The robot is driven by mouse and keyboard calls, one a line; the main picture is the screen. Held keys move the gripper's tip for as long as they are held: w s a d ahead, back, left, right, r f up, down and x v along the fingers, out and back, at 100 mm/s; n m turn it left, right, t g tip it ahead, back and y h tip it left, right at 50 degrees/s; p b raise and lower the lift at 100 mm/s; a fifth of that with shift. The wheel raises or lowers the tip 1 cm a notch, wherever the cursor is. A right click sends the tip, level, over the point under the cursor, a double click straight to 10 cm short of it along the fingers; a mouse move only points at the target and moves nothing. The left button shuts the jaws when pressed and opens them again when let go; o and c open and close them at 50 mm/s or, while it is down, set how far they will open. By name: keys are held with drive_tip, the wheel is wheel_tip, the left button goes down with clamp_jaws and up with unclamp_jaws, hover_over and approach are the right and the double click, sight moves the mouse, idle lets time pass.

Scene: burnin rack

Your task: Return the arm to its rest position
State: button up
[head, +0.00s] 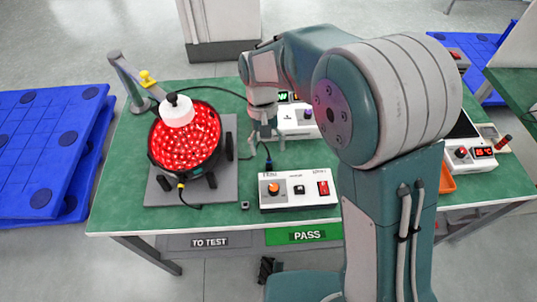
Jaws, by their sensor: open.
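My gripper (264,133) hangs at the end of my arm over the middle of the green table (130,190). It points down, between the round lamp and the white control boxes. Its jaws are open and small in this view, and I see nothing between them. My arm comes from the front right, bends at a large grey and teal joint, and reaches toward the back. It hides part of the table's right side.
A round fixture glowing red (185,140) stands on a grey plate (160,193). White control boxes (299,198) sit beside it. Blue pallets (40,150) lie on the floor at left.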

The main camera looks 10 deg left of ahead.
idle(0.4)
drive_tip(key=s+d+r+m+t+y, duration=0.2)
drive_tip(key=s+d+r+t, duration=0.15)
drive_tip(key=d+r, duration=0.85)
drive_tip(key=s+d+r+m+t, duration=0.1)
drive_tip(key=s+d+r+t, duration=0.2)
drive_tip(key=s+d+t, duration=0.3)
drive_tip(key=s+d, duration=0.3)
drive_tip(key=d, duration=0.1)
drive_tip(key=shift+s+d, duration=0.35)
idle(1.2)
